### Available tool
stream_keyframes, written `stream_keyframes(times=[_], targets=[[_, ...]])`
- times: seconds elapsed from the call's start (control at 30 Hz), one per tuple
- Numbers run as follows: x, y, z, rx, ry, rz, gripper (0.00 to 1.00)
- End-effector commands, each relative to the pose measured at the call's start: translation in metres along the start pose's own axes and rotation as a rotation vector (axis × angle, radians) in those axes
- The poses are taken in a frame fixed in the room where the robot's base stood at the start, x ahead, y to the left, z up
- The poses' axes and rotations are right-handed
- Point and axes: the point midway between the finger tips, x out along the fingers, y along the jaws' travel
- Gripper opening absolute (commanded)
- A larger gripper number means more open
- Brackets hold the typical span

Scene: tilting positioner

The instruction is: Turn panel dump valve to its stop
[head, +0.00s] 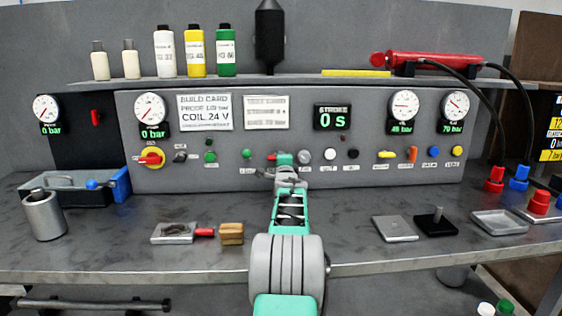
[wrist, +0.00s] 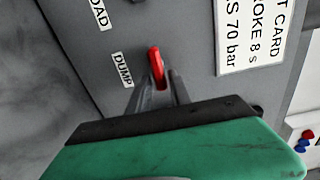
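The dump valve's red handle (wrist: 156,62) stands on the grey panel beside a white label reading DUMP (wrist: 122,70) in the wrist view. My gripper (wrist: 160,82) is right at the handle, with one finger on each side of it. The handle's lower part is hidden between the fingers. Whether both fingers press on it cannot be told. In the head view a red handle part (head: 271,156) shows just left of my gripper (head: 285,174), which hides the label there.
The panel (head: 350,165) carries gauges, a 0 s display (head: 332,117), a yellow-and-red switch (head: 152,158), and several knobs and buttons close on both sides. A shelf (head: 280,82) with bottles runs above.

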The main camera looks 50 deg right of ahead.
Motion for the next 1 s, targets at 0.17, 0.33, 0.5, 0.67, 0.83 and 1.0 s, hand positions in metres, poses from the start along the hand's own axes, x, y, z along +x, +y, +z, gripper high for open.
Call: stream_keyframes(times=[0.17, 0.33, 0.5, 0.67, 0.83, 1.0], targets=[[0.0, 0.0, 0.002, 0.0, -0.003, -0.001, 0.35], [0.0, -0.001, 0.002, -0.001, -0.003, -0.001, 0.35], [-0.014, -0.002, 0.001, -0.001, -0.002, -0.002, 0.35], [-0.044, -0.002, 0.001, -0.001, -0.002, -0.002, 0.35], [-0.071, -0.001, 0.0, -0.001, -0.002, -0.002, 0.35], [-0.079, 0.0, 0.0, -0.001, -0.002, 0.0, 0.35]])
